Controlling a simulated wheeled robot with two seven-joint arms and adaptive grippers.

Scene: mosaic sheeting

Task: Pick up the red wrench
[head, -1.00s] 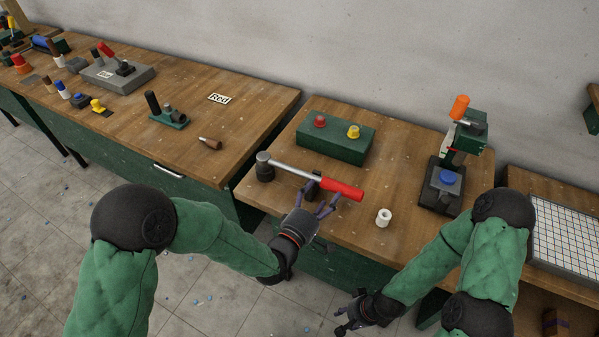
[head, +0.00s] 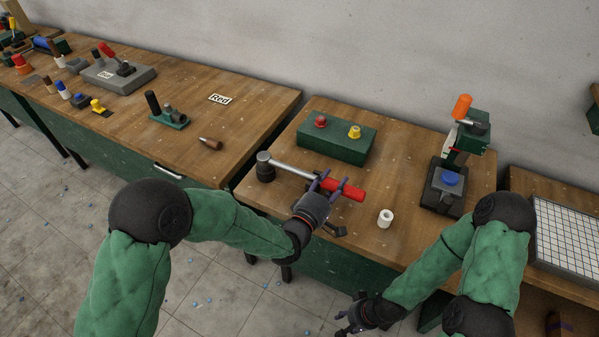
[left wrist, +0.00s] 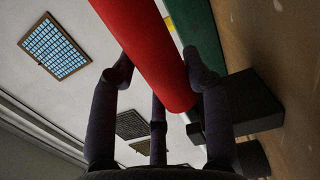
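The red wrench has a red handle (head: 348,189) and a silver shaft (head: 290,168), whose far end sits at a dark round post (head: 264,172) on the right-hand bench. My left gripper (head: 331,181) is at the handle, with its fingers apart on either side of it. In the left wrist view the red handle (left wrist: 150,45) runs diagonally between the spread fingers (left wrist: 160,75); firm contact cannot be told. My right gripper (head: 345,318) is low in front of the bench, away from the wrench, its fingers apart and empty.
A green box (head: 337,140) with red and yellow knobs stands behind the wrench. A second bench (head: 240,125) is at left.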

